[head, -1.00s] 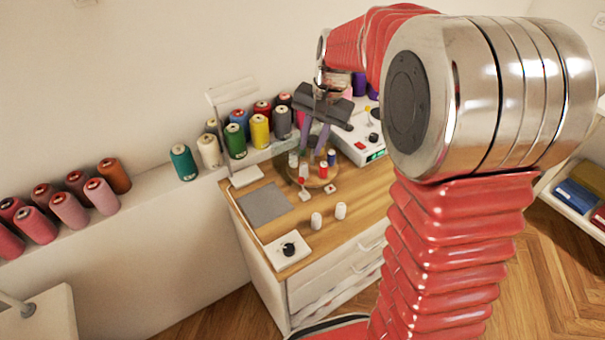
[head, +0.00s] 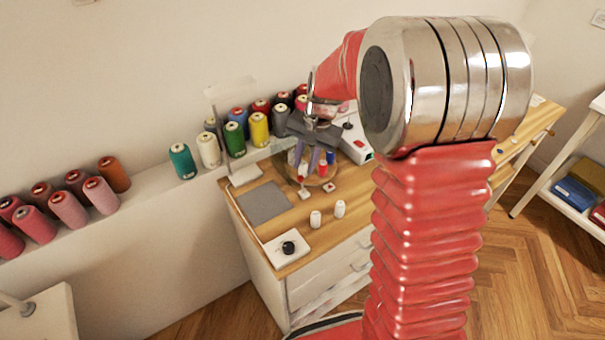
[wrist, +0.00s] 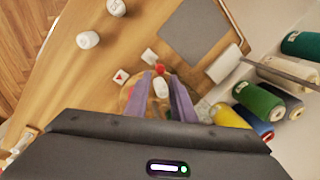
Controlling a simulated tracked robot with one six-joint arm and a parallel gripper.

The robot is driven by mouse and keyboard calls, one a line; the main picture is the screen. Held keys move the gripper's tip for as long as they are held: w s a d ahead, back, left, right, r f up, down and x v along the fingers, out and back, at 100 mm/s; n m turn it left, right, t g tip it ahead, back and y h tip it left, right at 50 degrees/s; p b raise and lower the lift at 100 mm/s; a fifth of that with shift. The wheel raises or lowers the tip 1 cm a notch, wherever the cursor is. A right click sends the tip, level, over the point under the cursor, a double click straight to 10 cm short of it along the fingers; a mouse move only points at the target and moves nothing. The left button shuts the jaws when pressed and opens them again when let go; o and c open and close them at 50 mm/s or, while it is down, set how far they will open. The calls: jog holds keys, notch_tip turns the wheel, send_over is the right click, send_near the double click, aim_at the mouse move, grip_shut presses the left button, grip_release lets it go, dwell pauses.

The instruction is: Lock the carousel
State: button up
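The carousel (head: 317,182) is a round wooden disc on the wooden worktop, carrying small spools, including red and blue ones. Beside its near edge is a small white block (head: 304,194) with a red-knobbed lever; in the wrist view the block (wrist: 149,57) and red knob (wrist: 160,69) show just beyond my fingertips. A white block with a red triangle (wrist: 121,76) lies by the disc. My gripper (head: 306,168) is over the carousel, pointing down. In the wrist view its purple fingers (wrist: 163,82) are apart, with a white spool (wrist: 161,88) seen between them. I cannot tell whether they touch it.
Two white spools (head: 315,219) (head: 340,208) stand nearer the front. A grey mat (head: 264,201) and a box with a black dial (head: 288,248) lie left. Several large thread cones (head: 235,140) line the wall ledge behind. A white device (head: 355,145) stands right of the carousel.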

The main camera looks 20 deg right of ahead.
aim_at(301, 177)
jog(key=shift+w+a+f, duration=0.1)
jog(key=shift+a+f, duration=0.05)
jog(key=shift+f, duration=0.75)
jog(key=shift+w+a+f, duration=0.1)
jog(key=shift+a+f, duration=0.05)
jog(key=shift+f, duration=0.7)
jog(key=shift+w+a+f, duration=0.1)
jog(key=shift+a+f, duration=0.05)
jog(key=shift+f, duration=0.75)
grip_shut()
jog(key=shift+d, duration=0.2)
jog(key=shift+a+r, duration=0.1)
jog(key=shift+a, duration=0.1)
